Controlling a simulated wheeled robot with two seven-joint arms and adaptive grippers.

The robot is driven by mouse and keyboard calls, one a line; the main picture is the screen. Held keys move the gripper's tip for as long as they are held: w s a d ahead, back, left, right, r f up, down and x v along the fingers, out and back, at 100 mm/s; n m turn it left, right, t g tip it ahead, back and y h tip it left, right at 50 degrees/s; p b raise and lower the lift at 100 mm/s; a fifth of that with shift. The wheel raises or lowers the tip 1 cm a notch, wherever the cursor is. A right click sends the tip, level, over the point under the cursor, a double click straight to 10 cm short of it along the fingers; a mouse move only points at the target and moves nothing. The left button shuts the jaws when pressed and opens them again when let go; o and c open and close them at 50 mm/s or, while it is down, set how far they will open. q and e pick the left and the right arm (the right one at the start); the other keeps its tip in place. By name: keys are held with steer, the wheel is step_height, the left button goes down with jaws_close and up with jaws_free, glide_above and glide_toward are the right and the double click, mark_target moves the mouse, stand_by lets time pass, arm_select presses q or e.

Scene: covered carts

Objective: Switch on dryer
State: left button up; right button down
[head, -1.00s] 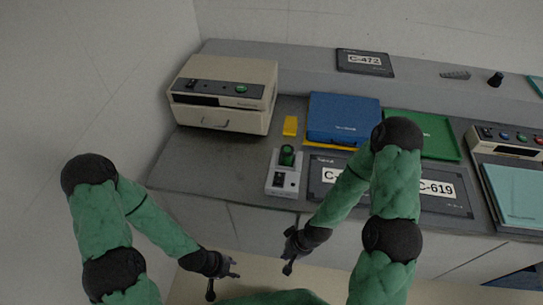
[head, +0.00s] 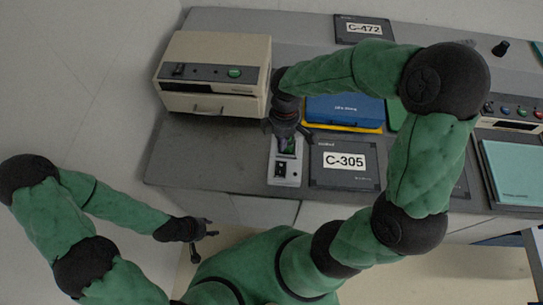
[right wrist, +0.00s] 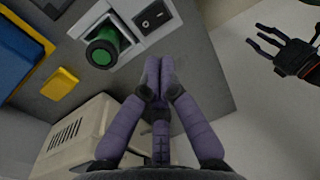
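A beige box-shaped device (head: 213,75) stands at the back left of the counter, with a dark front strip holding a black switch (head: 178,70) and a green button (head: 235,72). In front of it to the right is a small grey control box (head: 284,172) with a black rocker switch (right wrist: 153,18) and a green knob (right wrist: 102,52). I cannot read which is the dryer. My right gripper (head: 290,140) is over the control box's back end, hiding part of it; its fingers (right wrist: 153,72) are together and empty, beside the knob. My left gripper (head: 208,230) is open and empty before the counter.
A blue case (head: 345,108) on a yellow base and a dark C-305 plate (head: 345,163) lie right of the control box. A teal panel (head: 512,170) is at far right. A yellow block (right wrist: 60,83) sits near the knob. A wall bounds the left.

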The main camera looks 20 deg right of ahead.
mark_target(280, 171)
steer(key=f+b, duration=0.1)
steer(key=f, duration=0.3)
steer(key=s+f+b, duration=0.1)
steer(key=f, duration=0.4)
steer(key=f+b, duration=0.1)
steer(key=f, duration=0.3)
steer(key=shift+s+a+f+b, duration=0.2)
steer(key=shift+a+f+b, duration=0.05)
steer(key=shift+a+b, duration=0.15)
